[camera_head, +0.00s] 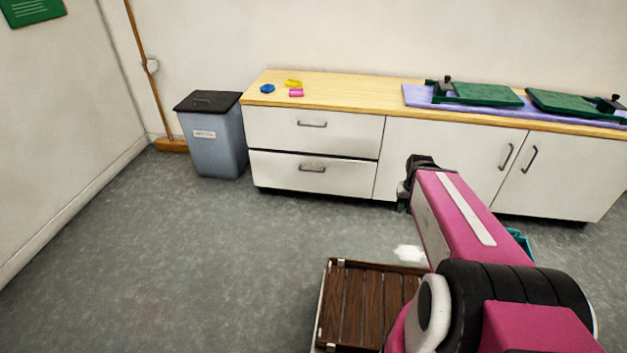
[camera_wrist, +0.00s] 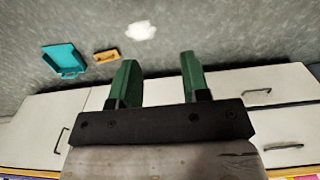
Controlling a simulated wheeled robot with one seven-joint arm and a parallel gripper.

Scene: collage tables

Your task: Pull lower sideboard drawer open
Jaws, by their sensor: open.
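The white sideboard has two stacked drawers at its left end in the head view. The lower drawer (camera_head: 275,173) has a dark bar handle (camera_head: 312,169). A dark line runs between it and the upper drawer (camera_head: 275,127), and I cannot tell whether it is slightly ajar. In the wrist view the scene is inverted, and the lower handle (camera_wrist: 257,91) is right of my gripper (camera_wrist: 158,78). My gripper's two green fingers are apart with nothing between them, clear of the handle.
A lidded grey-blue bin (camera_head: 215,145) stands left of the sideboard. A wooden slatted platform (camera_head: 365,305) is low in front. A teal dustpan (camera_wrist: 62,57), a small brush (camera_wrist: 106,56) and a white patch (camera_wrist: 141,30) lie on the floor. Floor before the drawers is clear.

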